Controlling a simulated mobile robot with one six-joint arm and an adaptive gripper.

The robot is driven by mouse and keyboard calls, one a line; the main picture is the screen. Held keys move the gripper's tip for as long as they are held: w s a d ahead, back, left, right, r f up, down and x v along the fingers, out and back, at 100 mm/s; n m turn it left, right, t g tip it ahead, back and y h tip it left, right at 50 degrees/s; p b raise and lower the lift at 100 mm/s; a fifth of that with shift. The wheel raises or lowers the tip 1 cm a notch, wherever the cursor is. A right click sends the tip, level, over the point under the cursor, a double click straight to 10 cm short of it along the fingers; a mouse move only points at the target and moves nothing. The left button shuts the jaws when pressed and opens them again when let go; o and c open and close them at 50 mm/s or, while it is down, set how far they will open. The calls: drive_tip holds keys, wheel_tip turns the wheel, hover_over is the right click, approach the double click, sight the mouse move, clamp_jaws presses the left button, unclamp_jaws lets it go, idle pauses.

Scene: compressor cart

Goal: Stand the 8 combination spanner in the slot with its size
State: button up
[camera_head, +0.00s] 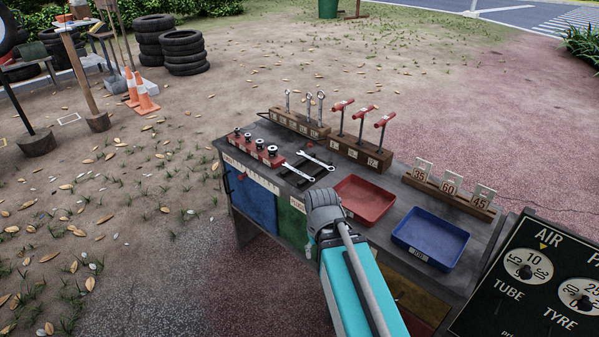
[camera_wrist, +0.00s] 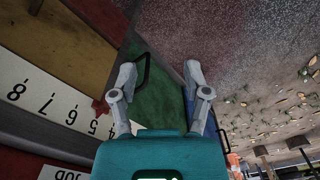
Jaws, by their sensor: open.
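Two silver combination spanners lie on a dark rack on the cart top in the head view, one nearer (camera_head: 298,173) and one farther (camera_head: 316,160). Their size marks are too small to read. Behind them a wooden slot block (camera_head: 283,119) holds several upright spanners (camera_head: 320,107); its labels are unreadable from here. My gripper (camera_wrist: 160,75) is open and empty in the wrist view, its two grey fingers apart before the cart's green front panel (camera_wrist: 158,97). In the head view my arm hides its fingers, near the cart's front edge. No spanner shows in the wrist view.
Red sockets rack (camera_head: 253,153), red tray (camera_head: 365,200), blue tray (camera_head: 430,239), red-handled tools in a wooden block (camera_head: 360,150) and number cards (camera_head: 450,184) stand on the cart. A number strip (camera_wrist: 45,100) shows in the wrist view. A gauge panel (camera_head: 535,275) stands at right.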

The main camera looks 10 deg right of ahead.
drive_tip(key=w+r+n+p, duration=0.3)
drive_tip(key=w+r+p, duration=0.8)
drive_tip(key=w, duration=0.3)
drive_tip(key=w+a+r+n+p, duration=0.1)
drive_tip(key=w+r+n+p, duration=0.3)
drive_tip(key=w+r+p, duration=0.7)
drive_tip(key=w, duration=0.4)
drive_tip(key=shift+w+r, duration=0.2)
drive_tip(key=shift+f, duration=0.15)
drive_tip(key=b, duration=0.9)
hover_over(296, 170)
wheel_tip(296, 170, down, 8)
drive_tip(key=shift+a+f, duration=0.15)
drive_tip(key=shift+f, duration=0.05)
drive_tip(key=shift+f+b, duration=2.45)
drive_tip(key=shift+f, duration=0.15)
clamp_jaws()
